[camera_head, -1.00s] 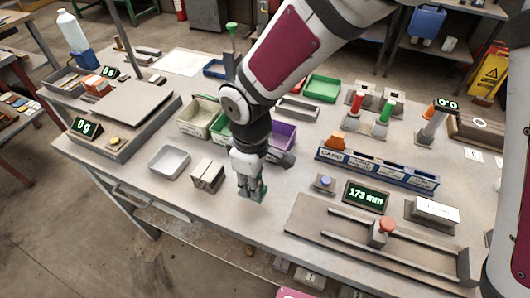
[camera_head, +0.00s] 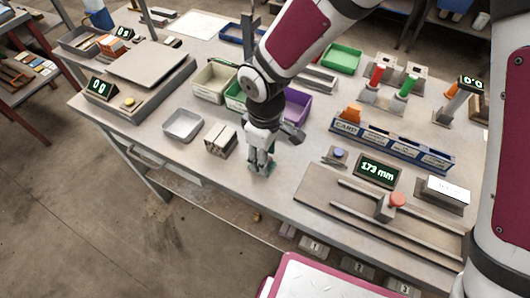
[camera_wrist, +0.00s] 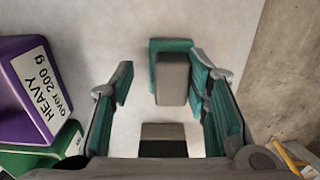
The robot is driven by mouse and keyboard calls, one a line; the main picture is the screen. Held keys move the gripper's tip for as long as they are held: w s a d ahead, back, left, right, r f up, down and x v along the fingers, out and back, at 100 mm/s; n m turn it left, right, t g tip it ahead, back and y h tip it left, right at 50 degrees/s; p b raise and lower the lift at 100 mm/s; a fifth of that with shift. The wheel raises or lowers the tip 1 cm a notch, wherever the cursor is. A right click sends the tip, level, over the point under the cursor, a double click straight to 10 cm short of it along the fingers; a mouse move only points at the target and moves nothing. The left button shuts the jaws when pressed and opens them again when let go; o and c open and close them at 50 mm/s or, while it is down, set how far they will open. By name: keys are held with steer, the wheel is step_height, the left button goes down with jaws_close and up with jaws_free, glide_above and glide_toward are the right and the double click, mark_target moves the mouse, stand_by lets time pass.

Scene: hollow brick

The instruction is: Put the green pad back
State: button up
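In the wrist view a teal-green pad (camera_wrist: 157,47) lies on the light table top, with a grey block (camera_wrist: 174,78) on it covering its middle. My gripper (camera_wrist: 168,92) is open, its two teal-lined fingers apart, with the block and pad between and slightly beyond them. I cannot tell whether a finger touches the pad. In the head view my gripper (camera_head: 262,166) points down near the front edge of the table, right of a small beige slotted block (camera_head: 221,139). A bit of teal shows at its tips, and the pad is mostly hidden there.
A purple bin (camera_wrist: 43,90) labelled HEAVY and a green bin (camera_wrist: 50,160) stand left of my gripper in the wrist view.

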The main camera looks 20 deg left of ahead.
step_height(320, 180, up, 12)
steer(key=shift+r, duration=0.15)
stand_by(0.7)
steer(key=shift+d, duration=0.1)
steer(key=w+d+r+m+t, duration=0.1)
steer(key=d+r+m, duration=0.35)
steer(key=d, duration=0.45)
steer(key=w+d+r+m+t, duration=0.1)
steer(key=d+r+m, duration=0.2)
steer(key=d+r, duration=0.5)
steer(key=s+d+r+m+t, duration=0.1)
steer(key=s+d+m, duration=0.4)
steer(key=d, duration=0.3)
steer(key=s+d+r+m+t, duration=0.1)
steer(key=s+d+m, duration=0.3)
steer(key=d, duration=0.5)
steer(key=shift+s+d+r+m+t, duration=0.15)
steer(key=shift+s+m+t, duration=0.2)
steer(key=shift+s, duration=0.5)
